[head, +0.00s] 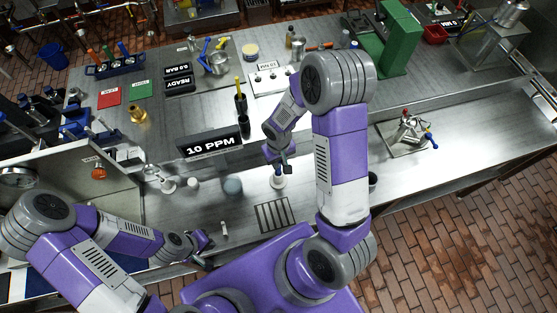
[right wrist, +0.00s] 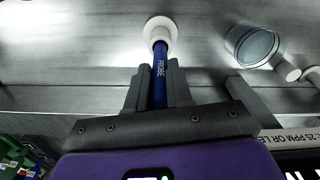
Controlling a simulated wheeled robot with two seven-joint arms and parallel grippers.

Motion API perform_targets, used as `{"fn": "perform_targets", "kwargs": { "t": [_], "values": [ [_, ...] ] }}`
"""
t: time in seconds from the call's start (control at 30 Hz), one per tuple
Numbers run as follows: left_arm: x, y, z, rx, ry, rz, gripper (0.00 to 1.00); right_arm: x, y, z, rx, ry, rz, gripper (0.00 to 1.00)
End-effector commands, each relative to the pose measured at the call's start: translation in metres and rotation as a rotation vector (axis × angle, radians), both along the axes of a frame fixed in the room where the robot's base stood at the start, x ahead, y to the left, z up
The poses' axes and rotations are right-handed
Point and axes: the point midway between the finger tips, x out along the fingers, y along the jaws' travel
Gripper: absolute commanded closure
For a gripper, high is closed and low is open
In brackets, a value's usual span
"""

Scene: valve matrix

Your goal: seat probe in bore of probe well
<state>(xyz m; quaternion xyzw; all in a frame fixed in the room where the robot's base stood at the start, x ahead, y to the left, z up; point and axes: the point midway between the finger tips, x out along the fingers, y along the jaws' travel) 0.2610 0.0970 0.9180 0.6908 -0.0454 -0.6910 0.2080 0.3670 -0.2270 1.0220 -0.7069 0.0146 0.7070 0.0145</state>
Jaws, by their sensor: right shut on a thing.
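My right gripper (right wrist: 158,82) is shut on the blue probe (right wrist: 160,75), a slim rod with PROBE printed on its side. The probe's far end meets the white round probe well (right wrist: 161,28) on the steel counter. How deep the end sits in the bore cannot be seen. In the head view my right gripper (head: 284,170) hangs above the white well (head: 278,183), and it mostly hides the probe. My left gripper (head: 205,251) is low on the left, apart from the well; its fingers are too small to judge.
A glass jar (right wrist: 254,46) stands right of the well in the wrist view, with white fittings beside it. A 10 PPM sign (head: 209,146) stands behind on the counter. A slotted drain (head: 273,214) lies in front of the well. The counter (head: 340,215) right of my right arm is partly clear.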

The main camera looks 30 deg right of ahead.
Motion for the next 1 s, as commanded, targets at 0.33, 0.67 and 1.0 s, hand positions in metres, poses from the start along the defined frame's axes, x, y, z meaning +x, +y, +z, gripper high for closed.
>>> {"fn": "perform_targets", "kwargs": {
  "t": [0.33, 0.67, 1.0],
  "values": [
    [0.000, 0.000, -0.004, 0.000, 0.000, 0.000, 1.00, 0.000, 0.000, -0.003, 0.000, 0.000, 0.001, 0.63],
    [0.000, 0.000, -0.003, 0.000, 0.000, 0.000, 1.00, 0.000, 0.000, -0.003, 0.000, 0.000, 0.001, 0.54],
    [0.000, 0.000, 0.002, 0.000, 0.000, 0.000, 1.00, 0.001, 0.000, 0.039, 0.002, -0.006, -0.001, 0.54]
  ]
}}
